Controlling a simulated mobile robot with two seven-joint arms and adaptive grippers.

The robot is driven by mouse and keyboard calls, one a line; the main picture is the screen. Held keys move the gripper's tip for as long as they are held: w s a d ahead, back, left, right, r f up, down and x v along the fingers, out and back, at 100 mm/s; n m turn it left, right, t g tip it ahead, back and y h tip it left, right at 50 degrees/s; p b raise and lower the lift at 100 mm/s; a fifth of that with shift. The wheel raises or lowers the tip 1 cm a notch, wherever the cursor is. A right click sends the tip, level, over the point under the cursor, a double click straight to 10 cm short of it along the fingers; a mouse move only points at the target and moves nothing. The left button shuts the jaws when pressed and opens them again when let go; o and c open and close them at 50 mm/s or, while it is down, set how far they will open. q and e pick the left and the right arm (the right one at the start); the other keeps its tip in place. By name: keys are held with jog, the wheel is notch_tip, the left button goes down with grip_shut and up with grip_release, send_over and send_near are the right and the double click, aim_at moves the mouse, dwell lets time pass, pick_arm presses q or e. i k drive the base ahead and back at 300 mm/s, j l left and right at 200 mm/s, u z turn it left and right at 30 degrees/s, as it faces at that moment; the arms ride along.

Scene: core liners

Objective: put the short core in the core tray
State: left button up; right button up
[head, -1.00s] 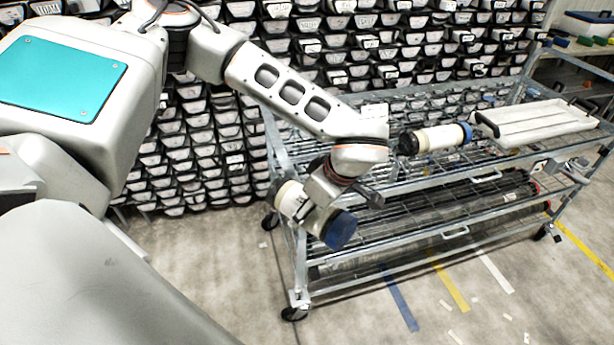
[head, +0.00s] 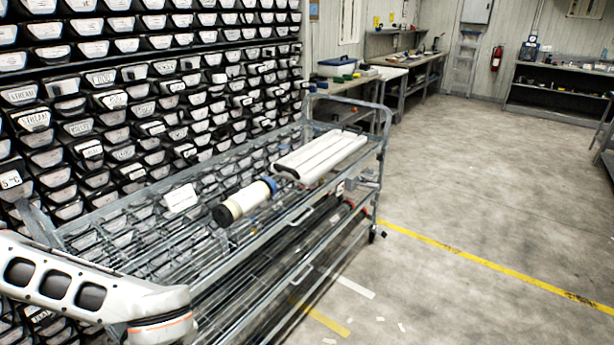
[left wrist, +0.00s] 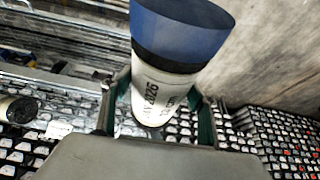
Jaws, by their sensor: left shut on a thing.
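My left gripper (left wrist: 163,98) is shut around a white cylindrical core (left wrist: 160,85) with a black band, a blue end cap and dark printing. Its far end is partly hidden, and neither gripper nor this core shows in the head view. Another white core (head: 246,201), with a black near end and a blue far end, lies on the cart's top shelf. I cannot tell which core is shorter. The white core tray (head: 335,150), with long channels, lies on the same shelf, just beyond that core. My right gripper is not in view.
The wire-shelf cart (head: 150,250) has raised metal end frames. A white label card (head: 181,198) is on it, left of the lying core. A wall of labelled boxes (head: 120,100) stands behind. Open floor (head: 470,200) with a yellow line lies to the right.

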aim_at(306, 167)
jog(key=i+l, duration=0.25)
jog(key=i+l+u, duration=0.1)
jog(key=i+l, duration=0.15)
jog(key=l, duration=0.25)
jog(key=i+l+u, duration=0.1)
jog(key=i+l, duration=0.15)
jog(key=l, duration=0.15)
jog(key=i+l, duration=0.25)
jog(key=l, duration=0.15)
jog(key=i+l+u, duration=0.1)
jog(key=i+l, duration=0.15)
jog(key=l, duration=0.15)
jog(key=i+l, duration=0.2)
jog(key=l, duration=0.25)
jog(key=i+l+u, duration=0.15)
jog(key=l, duration=0.25)
jog(key=i+l, duration=0.3)
jog(key=l, duration=0.2)
